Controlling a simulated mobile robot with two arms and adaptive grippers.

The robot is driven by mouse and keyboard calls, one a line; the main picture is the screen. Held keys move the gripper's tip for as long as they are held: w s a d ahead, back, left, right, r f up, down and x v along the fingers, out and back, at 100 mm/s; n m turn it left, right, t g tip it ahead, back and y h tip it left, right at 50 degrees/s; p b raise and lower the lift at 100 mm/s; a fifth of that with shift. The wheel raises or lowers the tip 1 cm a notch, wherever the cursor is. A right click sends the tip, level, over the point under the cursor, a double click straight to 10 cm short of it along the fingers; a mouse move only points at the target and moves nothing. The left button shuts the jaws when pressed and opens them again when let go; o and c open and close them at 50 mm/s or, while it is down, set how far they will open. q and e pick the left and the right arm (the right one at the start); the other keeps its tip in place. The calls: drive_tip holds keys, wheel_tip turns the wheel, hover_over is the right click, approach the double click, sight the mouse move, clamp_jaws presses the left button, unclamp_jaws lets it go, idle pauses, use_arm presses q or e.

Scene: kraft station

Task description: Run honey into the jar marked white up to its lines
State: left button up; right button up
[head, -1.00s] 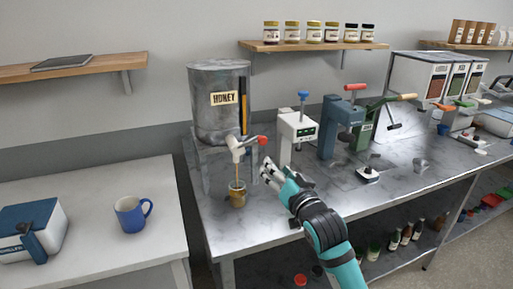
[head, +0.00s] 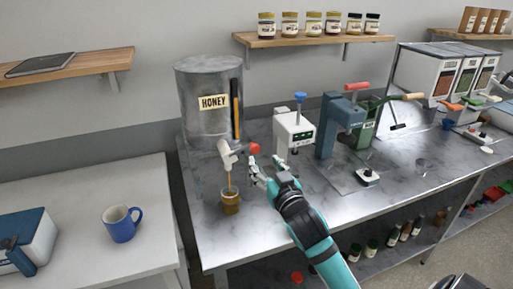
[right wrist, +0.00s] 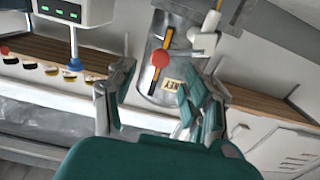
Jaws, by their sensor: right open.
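The grey honey tank (head: 207,105) labelled HONEY stands on the metal bench. Its pale tap (head: 229,155) has a red-ended handle (head: 254,148) pointing right. A thin amber stream of honey (head: 229,179) runs from the spout into a small jar (head: 230,203) standing upright below it. The jar looks amber; its marking, lines and exact level are too small to read. My right gripper (head: 259,168) is open, just below and right of the handle. In the right wrist view the red handle end (right wrist: 160,57) shows beyond its spread, empty fingers (right wrist: 160,100). My left gripper is out of view.
A white device with a blue top (head: 293,130), a blue press (head: 341,125) and a green one (head: 369,125) stand right of my right gripper. A blue mug (head: 121,226) is on the left table (head: 80,200). Bare bench lies right of the jar.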

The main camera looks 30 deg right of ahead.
sight(256, 151)
drive_tip(key=p+x, duration=0.1)
drive_tip(key=x, duration=0.5)
drive_tip(key=shift+w+a, duration=0.1)
drive_tip(key=shift+w, duration=0.5)
drive_tip(key=c, duration=1)
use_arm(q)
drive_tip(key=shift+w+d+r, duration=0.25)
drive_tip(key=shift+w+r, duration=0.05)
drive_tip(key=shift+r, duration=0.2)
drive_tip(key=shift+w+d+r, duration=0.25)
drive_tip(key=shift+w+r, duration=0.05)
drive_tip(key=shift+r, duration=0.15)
use_arm(e)
clamp_jaws()
drive_tip(key=shift+f, duration=0.1)
